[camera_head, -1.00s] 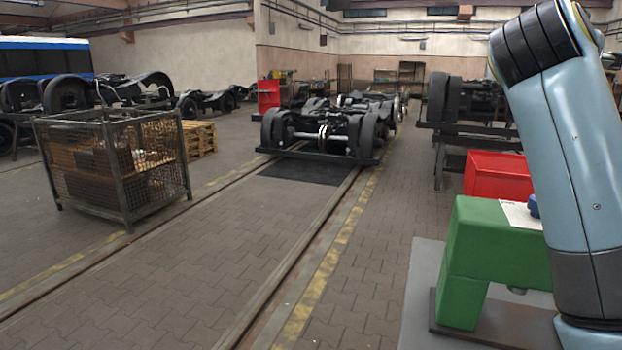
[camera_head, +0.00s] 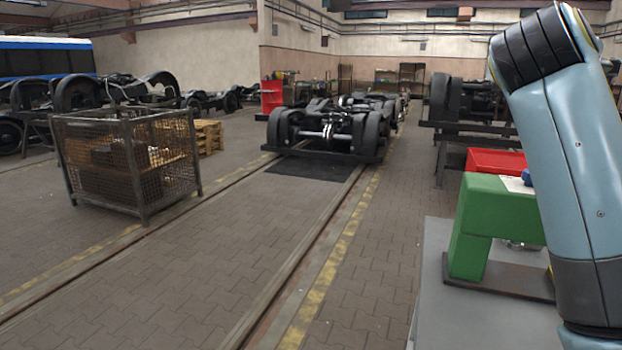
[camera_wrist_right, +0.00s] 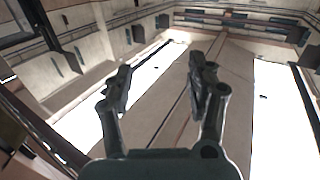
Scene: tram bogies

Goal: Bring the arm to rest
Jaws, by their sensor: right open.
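My right arm (camera_head: 570,150) rises along the right side of the head view, a pale blue link with a black ribbed joint at its top. Its gripper is outside that view. In the right wrist view my right gripper (camera_wrist_right: 158,88) is open, its two dark fingers apart with nothing between them. Behind the fingers are the hall's walls, ceiling and bright areas, so the gripper points upward. My left gripper is in neither view.
A green block-shaped stand (camera_head: 497,218) and a red bin (camera_head: 492,161) are close beside my right arm, on or behind a grey surface (camera_head: 440,300). A mesh crate (camera_head: 128,165) stands left, a bogie (camera_head: 330,130) on the track ahead. The paved floor between is clear.

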